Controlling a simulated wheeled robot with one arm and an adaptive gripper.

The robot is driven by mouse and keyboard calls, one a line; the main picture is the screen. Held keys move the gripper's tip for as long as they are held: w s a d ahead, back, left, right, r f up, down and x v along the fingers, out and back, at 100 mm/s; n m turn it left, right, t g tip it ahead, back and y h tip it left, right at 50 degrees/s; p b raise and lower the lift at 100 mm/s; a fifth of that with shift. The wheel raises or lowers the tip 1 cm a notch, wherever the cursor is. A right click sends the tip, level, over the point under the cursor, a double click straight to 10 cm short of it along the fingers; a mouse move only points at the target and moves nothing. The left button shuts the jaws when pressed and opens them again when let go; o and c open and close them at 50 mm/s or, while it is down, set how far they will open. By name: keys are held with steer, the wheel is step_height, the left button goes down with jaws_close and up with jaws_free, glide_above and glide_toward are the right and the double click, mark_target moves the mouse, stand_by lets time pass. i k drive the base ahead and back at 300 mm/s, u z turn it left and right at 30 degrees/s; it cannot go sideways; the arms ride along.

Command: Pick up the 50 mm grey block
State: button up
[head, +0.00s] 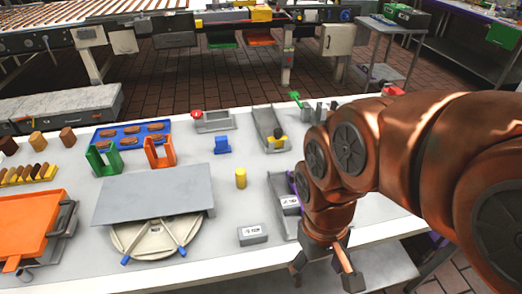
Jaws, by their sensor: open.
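A small grey block (252,235) with a dark printed label lies on the white table near its front edge. A second grey block (290,205) with a similar label sits in a grey tray to its upper right, close to my arm. The labels are too small to read surely, so I cannot tell which block is the 50 mm one. My gripper (323,277) points down with its fingers apart and empty. It appears to the right of and lower in the picture than both blocks, by the table's front edge. My arm hides part of the table behind it.
A grey plate (153,193) over a round cream turntable (128,236) stands left of the front block. A yellow cylinder (241,178) and a blue holder (222,145) stand behind it. The grey tray (279,187) has raised walls. Table around the front block is clear.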

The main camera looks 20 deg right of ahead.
mark_target(289, 204)
steer(key=u, duration=0.55)
steer(key=k, duration=0.65)
steer(key=u, duration=0.9)
steer(key=k, duration=0.7)
steer(key=i, duration=1)
steer(key=u, duration=0.6)
